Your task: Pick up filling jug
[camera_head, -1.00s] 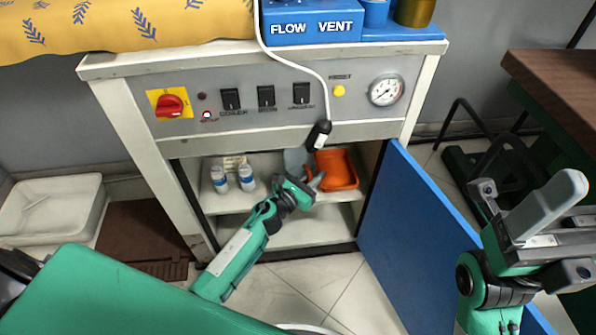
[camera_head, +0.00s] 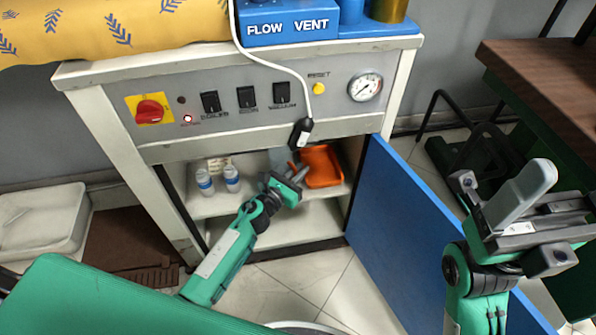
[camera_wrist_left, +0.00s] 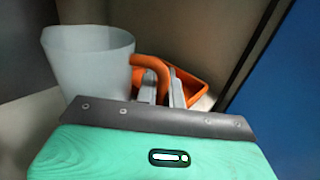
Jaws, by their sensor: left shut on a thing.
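The filling jug is a pale translucent jug with an orange handle. In the left wrist view the jug (camera_wrist_left: 88,58) stands upright at the left, with its handle (camera_wrist_left: 152,68) toward the middle. My left gripper (camera_wrist_left: 163,88) is shut on that handle. In the head view the jug (camera_head: 279,158) is a small pale shape inside the open cabinet, partly hidden by my left gripper (camera_head: 298,174). Whether its base touches the shelf cannot be seen. My right gripper (camera_head: 530,205) is up at the right, outside the cabinet; its jaw gap is unclear.
An orange tray (camera_head: 322,166) is right of the jug on the upper shelf. Two white-and-blue bottles (camera_head: 231,180) stand to the left. The open blue door (camera_head: 415,235) bounds the right side. A black-ended cable (camera_head: 301,132) hangs above the opening.

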